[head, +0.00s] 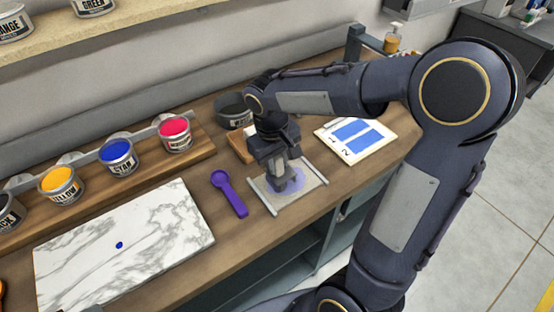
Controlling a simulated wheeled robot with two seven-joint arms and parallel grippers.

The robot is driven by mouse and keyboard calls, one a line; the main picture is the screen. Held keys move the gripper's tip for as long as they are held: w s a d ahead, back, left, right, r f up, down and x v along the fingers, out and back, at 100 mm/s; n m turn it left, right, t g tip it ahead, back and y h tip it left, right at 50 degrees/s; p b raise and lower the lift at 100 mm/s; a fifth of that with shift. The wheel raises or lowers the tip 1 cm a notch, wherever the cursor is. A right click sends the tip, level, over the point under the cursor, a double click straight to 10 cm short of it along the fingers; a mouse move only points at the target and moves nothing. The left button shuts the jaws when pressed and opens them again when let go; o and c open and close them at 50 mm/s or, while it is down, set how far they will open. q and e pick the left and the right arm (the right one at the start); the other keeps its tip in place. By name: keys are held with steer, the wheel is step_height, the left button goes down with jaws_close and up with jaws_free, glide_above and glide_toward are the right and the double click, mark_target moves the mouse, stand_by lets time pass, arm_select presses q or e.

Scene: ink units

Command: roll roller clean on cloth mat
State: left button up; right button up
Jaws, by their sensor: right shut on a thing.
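The cloth mat (266,207) is a small beige-grey sheet with pale bars along two edges, lying near the bench's front edge. A bluish-purple smear shows on it around my right gripper. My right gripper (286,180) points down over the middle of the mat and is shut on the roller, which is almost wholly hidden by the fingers. I cannot tell whether the roller touches the cloth. My left gripper is not in view.
A purple scoop (228,192) lies just left of the mat. A white marble slab (170,225) with a blue ink blob (119,245) is further left. Open ink cans, including blue (118,157) and red (175,133), stand behind. A card with blue bars (375,152) lies right.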

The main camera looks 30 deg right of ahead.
steer(key=shift+f+b, duration=0.5)
steer(key=shift+f, duration=0.1)
stand_by(0.6)
